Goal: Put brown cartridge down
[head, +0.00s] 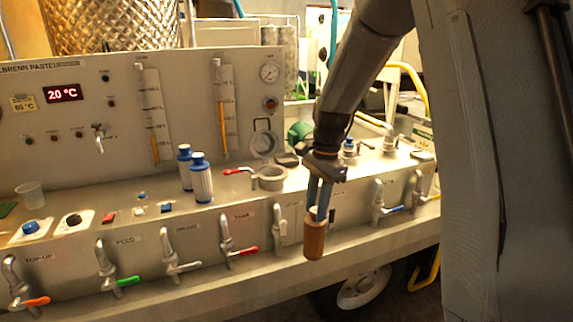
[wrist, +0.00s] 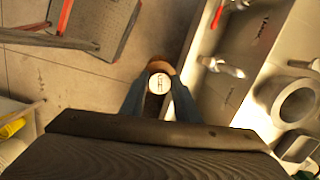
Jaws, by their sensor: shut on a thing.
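The brown cartridge (head: 315,238) is a ribbed brown cylinder, held upright in my gripper (head: 320,205). In the head view it hangs in front of the trailer's front panel, near its lower ledge. In the wrist view the cartridge's pale round top (wrist: 159,83) with a small mark shows between the blue fingers of my gripper (wrist: 160,88), with brown around its far edge. The fingers are shut on it. In the wrist view, floor lies on the left of the cartridge and the trailer's panel on the right.
Two white bottles with blue caps (head: 201,178) stand on the trailer's shelf. Taps with coloured handles, such as the red one (head: 240,249), stick out along the front panel. A wheel (head: 362,287) is below.

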